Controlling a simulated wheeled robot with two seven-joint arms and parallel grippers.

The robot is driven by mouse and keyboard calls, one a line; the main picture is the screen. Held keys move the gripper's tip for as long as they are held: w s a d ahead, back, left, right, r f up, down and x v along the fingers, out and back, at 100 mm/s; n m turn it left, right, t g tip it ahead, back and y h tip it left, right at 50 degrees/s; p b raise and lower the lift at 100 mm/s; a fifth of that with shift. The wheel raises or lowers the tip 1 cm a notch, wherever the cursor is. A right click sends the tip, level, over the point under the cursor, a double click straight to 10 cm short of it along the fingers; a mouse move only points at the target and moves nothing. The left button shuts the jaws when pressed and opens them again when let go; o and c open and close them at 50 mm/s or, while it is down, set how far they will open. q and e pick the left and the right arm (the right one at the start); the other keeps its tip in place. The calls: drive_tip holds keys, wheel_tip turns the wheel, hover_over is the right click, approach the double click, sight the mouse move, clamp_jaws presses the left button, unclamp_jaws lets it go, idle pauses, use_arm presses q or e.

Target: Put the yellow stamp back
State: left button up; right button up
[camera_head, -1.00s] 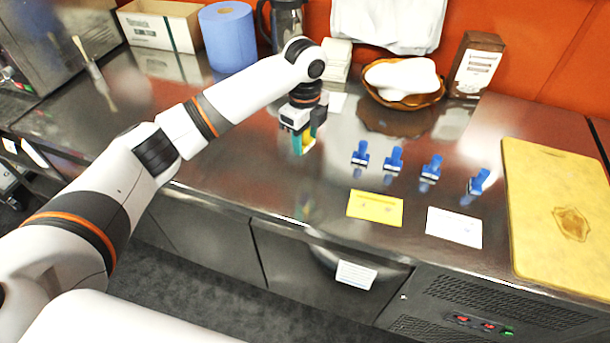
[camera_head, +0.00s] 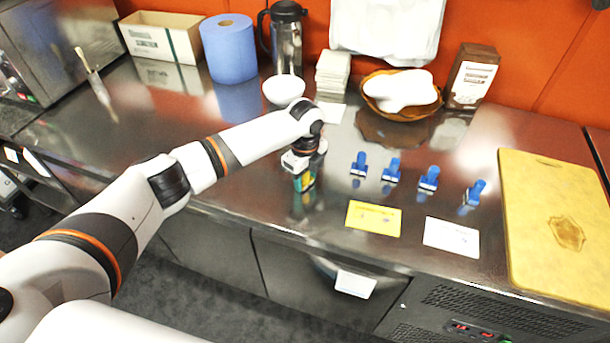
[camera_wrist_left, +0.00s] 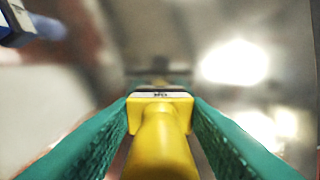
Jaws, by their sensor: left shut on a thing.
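My left gripper (camera_head: 304,182) is shut on the yellow stamp, left of the row of blue stamps. In the left wrist view the yellow stamp (camera_wrist_left: 160,145) stands with its handle between the two green fingers (camera_wrist_left: 160,108); its block is at the far end. In the head view the fingers mostly hide it. I cannot tell whether it touches the counter. Several blue stamps stand in a row: the leftmost (camera_head: 359,164), two in the middle (camera_head: 392,171) (camera_head: 429,179), and the rightmost (camera_head: 474,193), which looks tilted. My right gripper is out of view.
A yellow card (camera_head: 373,218) and a white card (camera_head: 452,237) lie near the front edge. A cutting board (camera_head: 560,215) is on the right. Behind stand a white bowl (camera_head: 283,91), a basket (camera_head: 403,112), a brown box (camera_head: 471,76) and a blue roll (camera_head: 229,50).

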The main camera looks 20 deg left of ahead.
use_arm(q)
drive_tip(key=o, duration=0.8)
drive_tip(key=shift+f, duration=0.1)
wheel_tip(320, 180, up, 12)
drive_tip(key=shift+r+b, duration=0.2)
drive_tip(key=shift+b, duration=0.85)
